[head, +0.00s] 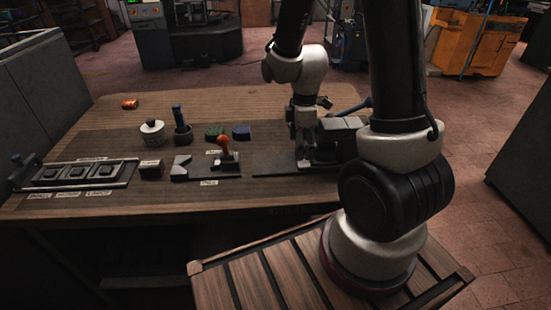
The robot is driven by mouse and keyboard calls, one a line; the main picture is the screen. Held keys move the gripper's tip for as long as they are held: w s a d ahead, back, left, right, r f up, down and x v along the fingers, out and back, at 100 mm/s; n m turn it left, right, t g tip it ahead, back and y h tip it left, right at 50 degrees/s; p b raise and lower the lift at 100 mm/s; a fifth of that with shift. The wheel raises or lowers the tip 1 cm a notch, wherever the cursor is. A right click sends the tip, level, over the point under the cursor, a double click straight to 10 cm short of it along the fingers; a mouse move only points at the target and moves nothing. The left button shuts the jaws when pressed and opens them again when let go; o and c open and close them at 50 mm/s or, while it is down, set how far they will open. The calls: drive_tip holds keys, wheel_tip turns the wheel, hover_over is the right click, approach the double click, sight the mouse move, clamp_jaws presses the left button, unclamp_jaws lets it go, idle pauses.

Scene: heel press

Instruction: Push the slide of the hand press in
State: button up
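A dark, blocky device (342,130) stands at the right of the wooden table and looks like the hand press. A dark lever with a rounded end (364,104) shows at its right. My arm stands in front of part of it. My gripper (303,158) points down at the device's left side, low over a dark flat plate (272,163). Whether it touches the device or the plate cannot be told. The fingers are small and dark, and their opening is unclear. The slide cannot be made out clearly from here.
Left of the plate are a dark fixture with an orange-red handle (222,148), a dark block (151,169), a white round pot (152,132), a dark holder (182,132), and green (214,131) and blue (241,131) pieces. A long tray (122,181) lies far left. The table's back is mostly clear.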

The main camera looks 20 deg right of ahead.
drive_tip(key=shift+r, duration=0.5)
drive_tip(key=shift+a, duration=0.1)
drive_tip(key=shift+w+a+r, duration=0.25)
drive_tip(key=shift+a+r, duration=0.1)
drive_tip(key=shift+a, duration=0.35)
drive_tip(key=shift+w+a+r, duration=0.2)
drive_tip(key=shift+a+r, duration=0.1)
drive_tip(key=shift+a, duration=0.4)
drive_tip(key=shift+w+a+r, duration=0.25)
drive_tip(key=shift+a+r, duration=0.1)
drive_tip(key=shift+a, duration=0.35)
wheel_tip(320, 180, up, 3)
